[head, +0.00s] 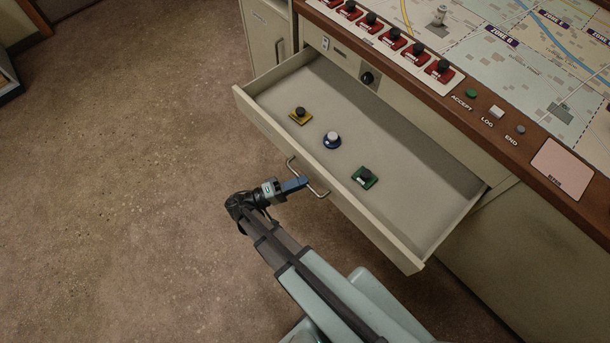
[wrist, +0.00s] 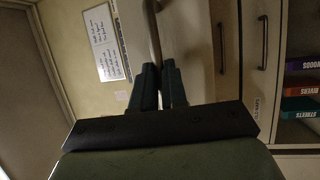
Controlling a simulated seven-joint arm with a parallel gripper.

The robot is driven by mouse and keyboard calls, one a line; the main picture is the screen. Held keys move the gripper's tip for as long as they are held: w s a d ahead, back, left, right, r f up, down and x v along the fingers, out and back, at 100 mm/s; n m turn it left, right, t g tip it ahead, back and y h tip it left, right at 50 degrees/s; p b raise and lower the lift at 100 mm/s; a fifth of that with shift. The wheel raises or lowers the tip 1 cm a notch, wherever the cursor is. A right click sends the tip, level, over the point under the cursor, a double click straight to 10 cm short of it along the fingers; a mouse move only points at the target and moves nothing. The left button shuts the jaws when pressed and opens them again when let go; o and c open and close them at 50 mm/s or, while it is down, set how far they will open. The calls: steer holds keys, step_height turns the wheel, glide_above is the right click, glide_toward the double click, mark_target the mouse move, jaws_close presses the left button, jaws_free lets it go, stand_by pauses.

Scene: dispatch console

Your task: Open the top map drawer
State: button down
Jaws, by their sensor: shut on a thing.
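The top map drawer (head: 395,137) stands pulled out from the console, with its inside open to view in the head view. Its metal handle (head: 318,192) is on the middle of the front panel. My gripper (head: 304,182) is shut on this handle. In the wrist view the two dark fingers (wrist: 158,88) are close together around the handle bar (wrist: 153,28).
The console top (head: 545,75) holds a map, a row of red pieces (head: 416,52) and buttons. A cabinet (head: 266,35) with a handle stands beyond the drawer. The floor (head: 130,170) left of the drawer is clear.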

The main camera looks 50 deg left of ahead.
stand_by(0.3)
steer(key=c, duration=1.2)
jaws_free()
steer(key=shift+o, duration=0.2)
steer(key=shift+r, duration=0.1)
